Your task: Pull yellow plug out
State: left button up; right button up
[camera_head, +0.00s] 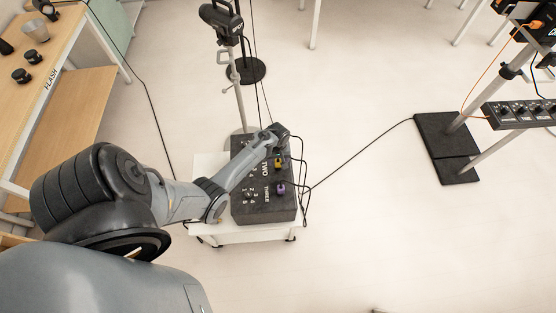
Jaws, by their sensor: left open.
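A small yellow plug (279,163) sits at the right side of the top of a black box (262,209) marked "TWO". A purple plug (281,188) sits just below it in the picture. The box stands on a white cart (237,236). My left arm reaches in from the left across the box. My left gripper (281,134) is at the box's far right corner, a little beyond the yellow plug and apart from it. It is open; its fingers are small and hard to make out. My right gripper is out of view.
Black cables run from the box, one across the floor to a black base (447,146) at the right. A lamp stand (239,100) rises behind the cart. A wooden shelf table (45,65) stands at the left. The floor between cart and right-hand stand is mostly clear.

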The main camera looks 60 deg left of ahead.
pick_arm(q)
grip_shut()
dwell(0.7)
